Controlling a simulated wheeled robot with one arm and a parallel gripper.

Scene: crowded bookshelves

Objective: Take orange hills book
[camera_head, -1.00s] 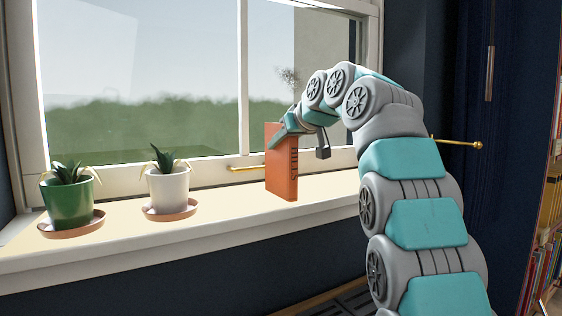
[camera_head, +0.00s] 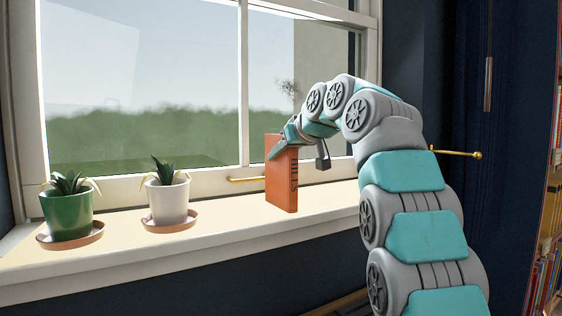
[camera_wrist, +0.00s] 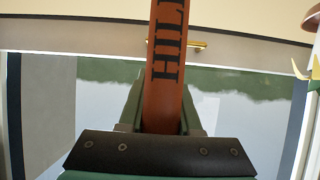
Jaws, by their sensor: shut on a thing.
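The orange hills book (camera_head: 282,180) is upright in front of the window in the head view, its spine lettering dark. My gripper (camera_head: 287,138) is shut on its top end. In the wrist view, the orange spine (camera_wrist: 165,85) with the letters "HIL" runs between the two fingers of my gripper (camera_wrist: 162,112). The book's lower end shows in front of the windowsill (camera_head: 230,233); I cannot tell whether it touches the sill or hangs clear of it.
A green pot (camera_head: 66,215) and a white pot (camera_head: 168,203), both with plants, stand on saucers on the sill to the left. A brass window handle (camera_head: 248,180) is beside the book. A shelf of books (camera_head: 546,250) is at the far right.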

